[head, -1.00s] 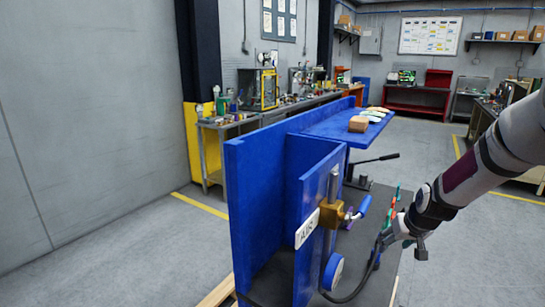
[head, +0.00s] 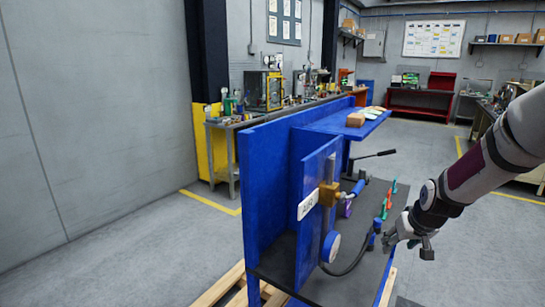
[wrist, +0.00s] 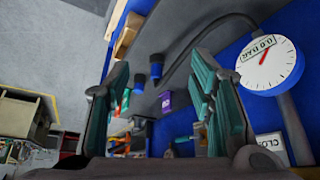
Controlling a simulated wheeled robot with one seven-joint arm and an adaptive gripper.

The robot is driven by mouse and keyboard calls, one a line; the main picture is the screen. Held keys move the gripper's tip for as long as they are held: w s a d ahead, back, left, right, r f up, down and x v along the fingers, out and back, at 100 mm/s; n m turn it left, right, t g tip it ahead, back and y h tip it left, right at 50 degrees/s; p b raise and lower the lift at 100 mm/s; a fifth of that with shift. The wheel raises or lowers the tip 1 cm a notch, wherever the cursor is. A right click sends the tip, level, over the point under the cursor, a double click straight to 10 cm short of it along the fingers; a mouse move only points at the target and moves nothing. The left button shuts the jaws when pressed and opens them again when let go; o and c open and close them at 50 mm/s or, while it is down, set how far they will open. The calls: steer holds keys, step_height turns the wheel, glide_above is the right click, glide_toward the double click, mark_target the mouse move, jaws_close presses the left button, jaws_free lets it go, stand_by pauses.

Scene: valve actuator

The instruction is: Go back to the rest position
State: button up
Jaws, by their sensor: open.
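My gripper (head: 402,236) is open and empty, to the right of the blue stand (head: 262,190) in the head view. In the wrist view its two teal fingers (wrist: 160,82) stand apart with nothing held between them. The brass valve (head: 329,193) with its blue handle (head: 357,188) sits on the panel marked AIR, to the left of my gripper and clear of it. The round white gauge (head: 331,247) is below the valve. The gauge also shows large at upper right in the wrist view (wrist: 268,64).
A dark hose (head: 362,258) curves from the gauge to a blue connector (head: 376,228) close to my gripper. Red and green pieces (head: 387,205) stand on the dark stand base. A wooden pallet (head: 225,285) lies underneath. Open floor (head: 480,235) lies to the right.

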steer(key=s+a+r, duration=0.6)
steer(key=s+r, duration=0.3)
steer(key=s, duration=0.2)
steer(key=s+a+r, duration=0.7)
steer(key=s+r, duration=0.3)
steer(key=s, duration=0.1)
steer(key=s+a, duration=0.2)
steer(key=s, duration=0.9)
steer(key=shift+s+a+r+n, duration=0.15)
steer(key=shift+a+r+n, duration=0.1)
steer(key=shift+r+n, duration=0.05)
